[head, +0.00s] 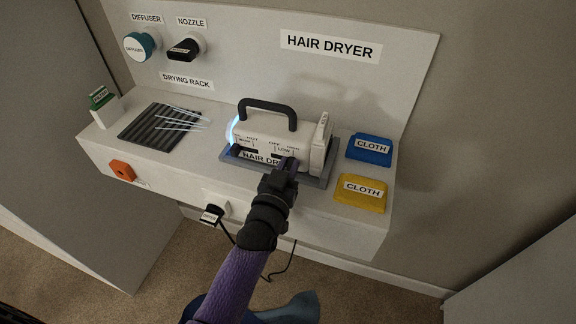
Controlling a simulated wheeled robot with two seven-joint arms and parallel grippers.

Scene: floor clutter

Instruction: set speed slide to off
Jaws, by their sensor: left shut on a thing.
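The white hair dryer (270,132) with a dark top handle lies in a grey tray (230,157) on the white shelf. Its front face has two small labelled slide areas, and the right one carries a label (283,148) that seems to read LOW. My left gripper (286,165) is at this right area, shut on the small speed slide there. The fingers hide the slide, so its position cannot be read. A blue-white glow shows at the dryer's left end. My right gripper is not in view.
A blue cloth (369,149) and a yellow cloth (360,193) lie right of the tray. A dark drying rack (155,132) is at left. An orange box (122,171) and a black plug (212,213) with a cord are on the shelf's front.

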